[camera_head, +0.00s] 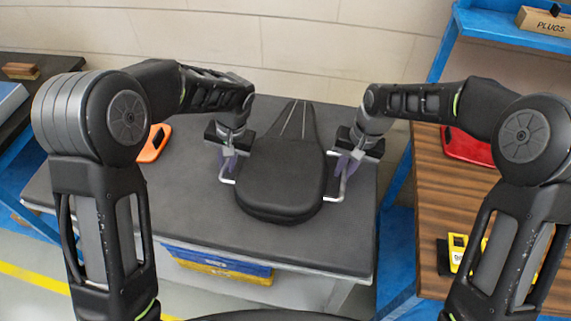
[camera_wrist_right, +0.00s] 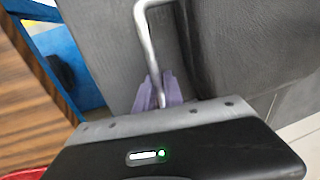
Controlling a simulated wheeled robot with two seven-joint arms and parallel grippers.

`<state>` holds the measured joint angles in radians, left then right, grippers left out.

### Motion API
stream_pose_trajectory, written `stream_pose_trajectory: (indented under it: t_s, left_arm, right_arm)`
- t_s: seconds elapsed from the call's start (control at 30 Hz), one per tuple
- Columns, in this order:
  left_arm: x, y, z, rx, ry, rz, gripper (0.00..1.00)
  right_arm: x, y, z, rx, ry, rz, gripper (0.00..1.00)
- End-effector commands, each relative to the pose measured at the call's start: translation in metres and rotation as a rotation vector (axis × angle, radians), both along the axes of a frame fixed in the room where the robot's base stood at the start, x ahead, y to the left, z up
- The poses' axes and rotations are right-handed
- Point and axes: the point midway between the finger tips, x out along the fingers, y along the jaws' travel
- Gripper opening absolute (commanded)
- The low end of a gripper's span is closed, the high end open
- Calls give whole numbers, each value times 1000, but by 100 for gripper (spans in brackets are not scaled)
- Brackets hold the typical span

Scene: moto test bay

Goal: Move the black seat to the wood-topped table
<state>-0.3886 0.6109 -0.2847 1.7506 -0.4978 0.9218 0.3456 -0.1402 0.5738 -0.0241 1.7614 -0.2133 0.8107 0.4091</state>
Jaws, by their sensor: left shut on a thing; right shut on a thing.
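The black seat (camera_head: 281,178) lies on the dark grey table (camera_head: 205,228) in the head view, its narrow end toward the wall. It has a silver rail or handle on each side. My left gripper (camera_head: 226,172) is shut on the left handle. My right gripper (camera_head: 345,172) is shut on the right handle; the right wrist view shows its purple fingers (camera_wrist_right: 158,92) around the metal handle (camera_wrist_right: 148,45). I cannot tell whether the seat touches the table. The wood-topped table (camera_head: 440,205) stands to the right.
An orange item (camera_head: 155,143) lies on the grey table's left part. On the wood top are a red item (camera_head: 467,147) and a yellow device (camera_head: 462,252). A blue rack with a PLUGS box (camera_head: 543,22) stands behind. A blue-framed gap separates the tables.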

Motion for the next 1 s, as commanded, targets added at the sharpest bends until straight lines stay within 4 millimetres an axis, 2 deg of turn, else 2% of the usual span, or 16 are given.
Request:
stream_pose_trajectory:
  t_s: [0.63,0.87,1.0]
  left_arm:
    - [1,0,1,0,-2,0,0]
    - [1,-1,7,-1,-4,-1,0]
    - [1,-1,18,-1,-4,-1,0]
  right_arm:
    - [0,0,1,1,0,0,0]
    - [1,1,7,2,-3,0,0]
    - [1,1,18,2,-2,1,0]
